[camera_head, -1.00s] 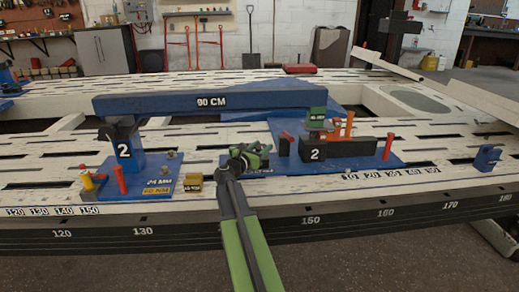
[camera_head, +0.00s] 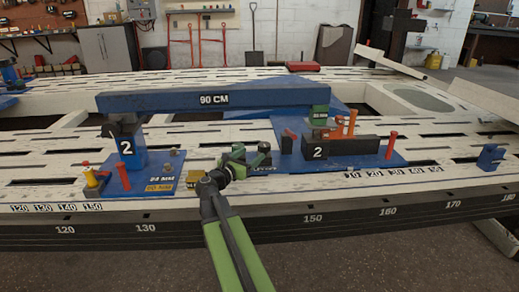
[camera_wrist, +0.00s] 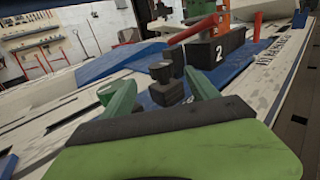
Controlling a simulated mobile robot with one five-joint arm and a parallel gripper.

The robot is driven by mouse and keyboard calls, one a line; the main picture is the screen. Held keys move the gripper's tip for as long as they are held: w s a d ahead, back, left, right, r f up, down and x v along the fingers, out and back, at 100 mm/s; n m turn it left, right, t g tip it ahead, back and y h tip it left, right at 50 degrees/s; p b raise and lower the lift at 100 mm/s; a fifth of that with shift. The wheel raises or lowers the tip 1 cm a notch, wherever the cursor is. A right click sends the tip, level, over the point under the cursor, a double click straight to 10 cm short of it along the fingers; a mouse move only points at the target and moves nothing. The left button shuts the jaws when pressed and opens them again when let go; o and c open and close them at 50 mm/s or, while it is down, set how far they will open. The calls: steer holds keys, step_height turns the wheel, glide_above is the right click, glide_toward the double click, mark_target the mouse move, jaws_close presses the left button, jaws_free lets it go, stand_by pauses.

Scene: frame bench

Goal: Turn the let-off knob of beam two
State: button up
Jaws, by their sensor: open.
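The blue beam (camera_head: 180,103) marked 90 CM spans two supports marked 2, a blue post (camera_head: 125,160) at left and a black block (camera_head: 345,147) at right. A small dark round knob (camera_head: 264,147) stands on the right blue base plate (camera_head: 350,165), left of the block. In the wrist view, a dark knob (camera_wrist: 160,70) on a small dark block lies ahead, between the lines of the fingers. My gripper (camera_head: 247,158) is open and empty, just left of the knob. In the wrist view its green fingers (camera_wrist: 159,88) frame the knob; contact cannot be told.
A red lever (camera_wrist: 194,29) slants between the knob and the black block. Red and orange pegs (camera_head: 352,122) stand around the block. A yellow block (camera_head: 194,177) is partly behind my arm. The slatted white bench top (camera_head: 440,150) is largely clear at right.

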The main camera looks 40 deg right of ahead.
steer(key=v, duration=0.7)
steer(key=shift+a, duration=0.15)
